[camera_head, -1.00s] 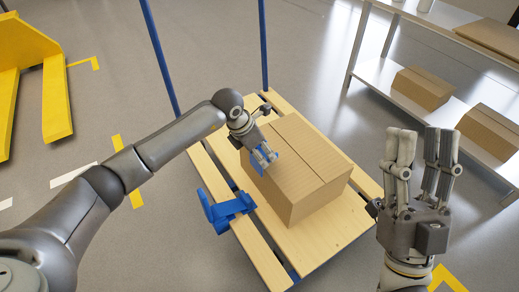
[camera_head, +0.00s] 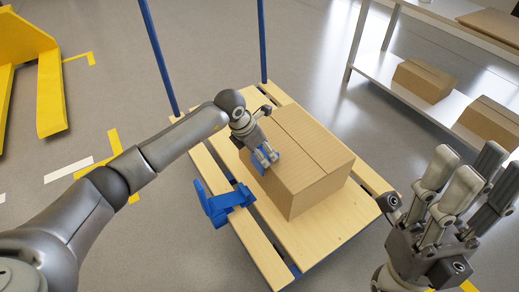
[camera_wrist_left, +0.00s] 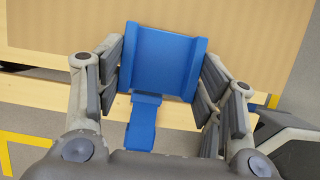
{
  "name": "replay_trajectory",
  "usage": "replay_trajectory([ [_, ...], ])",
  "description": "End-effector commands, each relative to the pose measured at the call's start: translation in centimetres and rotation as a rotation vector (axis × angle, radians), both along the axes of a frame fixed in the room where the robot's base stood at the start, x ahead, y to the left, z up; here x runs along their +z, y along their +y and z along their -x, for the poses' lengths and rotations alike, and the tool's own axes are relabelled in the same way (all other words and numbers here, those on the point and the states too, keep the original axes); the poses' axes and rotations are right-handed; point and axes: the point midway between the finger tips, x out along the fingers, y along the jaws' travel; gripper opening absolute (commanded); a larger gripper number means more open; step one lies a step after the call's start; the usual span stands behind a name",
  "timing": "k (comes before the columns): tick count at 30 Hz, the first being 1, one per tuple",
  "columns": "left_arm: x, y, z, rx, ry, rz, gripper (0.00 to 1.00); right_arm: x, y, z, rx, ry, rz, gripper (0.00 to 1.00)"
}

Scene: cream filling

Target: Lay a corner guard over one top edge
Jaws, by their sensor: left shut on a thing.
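A closed cardboard box (camera_head: 310,170) sits on a slatted wooden platform (camera_head: 335,235); it also fills the top of the left wrist view (camera_wrist_left: 240,20). My left gripper (camera_head: 267,158) is shut on a blue corner guard (camera_head: 257,163) at the box's near-left top edge. In the left wrist view the guard (camera_wrist_left: 160,62) is between the fingers, its wide channel toward the box and its narrow stem toward my wrist. I cannot tell whether it touches the box. My right gripper (camera_head: 470,180) is open and empty at the right, apart from the box.
Another blue piece (camera_head: 228,203) is on the platform's left slats. Blue upright posts (camera_head: 160,55) rise at the platform's far side. A shelf (camera_head: 450,105) with more boxes stands at the right. A yellow frame (camera_head: 40,70) stands at the far left.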

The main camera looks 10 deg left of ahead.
Motion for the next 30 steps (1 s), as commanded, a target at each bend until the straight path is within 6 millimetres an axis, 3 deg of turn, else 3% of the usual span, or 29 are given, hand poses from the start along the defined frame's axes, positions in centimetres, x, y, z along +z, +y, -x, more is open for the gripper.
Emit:
replay_trajectory([
  [30,-0.77,-0.88,-0.86,0.0,-0.001,0.001,0.38,-0.76,0.02,-0.08,-0.001,-0.002,0.002,0.4],
])
